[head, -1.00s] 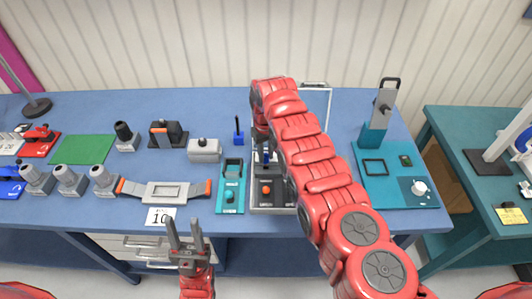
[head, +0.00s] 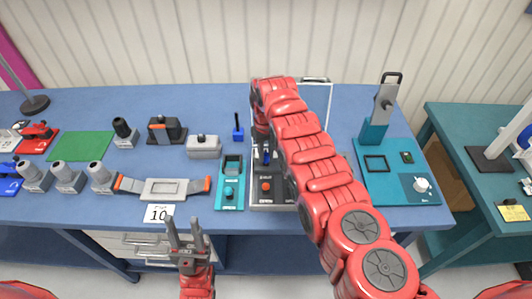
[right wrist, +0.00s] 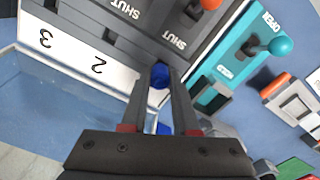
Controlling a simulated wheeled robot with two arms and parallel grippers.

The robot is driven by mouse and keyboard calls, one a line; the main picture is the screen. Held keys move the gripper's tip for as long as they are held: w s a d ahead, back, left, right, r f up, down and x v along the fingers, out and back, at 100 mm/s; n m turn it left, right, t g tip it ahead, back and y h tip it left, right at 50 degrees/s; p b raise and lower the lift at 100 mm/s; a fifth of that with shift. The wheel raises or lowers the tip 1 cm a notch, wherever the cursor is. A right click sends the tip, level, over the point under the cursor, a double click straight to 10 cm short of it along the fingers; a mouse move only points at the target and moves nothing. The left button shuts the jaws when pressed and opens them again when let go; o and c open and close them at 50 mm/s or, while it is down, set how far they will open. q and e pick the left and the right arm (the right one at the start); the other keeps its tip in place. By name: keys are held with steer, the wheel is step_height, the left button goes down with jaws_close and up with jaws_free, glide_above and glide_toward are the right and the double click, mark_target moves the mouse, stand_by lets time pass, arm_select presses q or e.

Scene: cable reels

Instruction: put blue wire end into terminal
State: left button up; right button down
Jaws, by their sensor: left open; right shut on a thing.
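The blue wire end (right wrist: 160,75) is between the fingertips of my right gripper (right wrist: 161,72), which is shut on it. In the right wrist view the fingertips are at the edge of the terminal block's white strip (right wrist: 75,58), marked 2 and 3, beside slot 2. Whether the end is inside an opening is hidden by the fingers. The dark terminal unit (head: 266,199) has an orange knob (head: 265,186) and is partly covered by my right arm in the head view. My left gripper (head: 185,223) is open and empty in front of the table edge.
A teal unit with a lever (head: 229,194) stands just left of the terminal unit. A small blue stand (head: 238,134) is behind it. A clear panel (right wrist: 60,105) lies close to my right gripper. A larger teal station (head: 390,185) stands at the right.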

steer(key=shift+f, duration=0.1)
steer(key=shift+f+b, duration=0.75)
steer(key=shift+b, duration=0.05)
steer(key=c, duration=0.6)
jaws_free()
steer(key=shift+r, duration=0.15)
steer(key=shift+w+r+b, duration=0.1)
steer(key=shift+r+b, duration=0.2)
steer(key=shift+r, duration=0.3)
step_height(320, 180, up, 10)
steer(key=b, duration=0.3)
step_height(320, 180, up, 6)
steer(key=p, duration=0.6)
glide_above(266, 155)
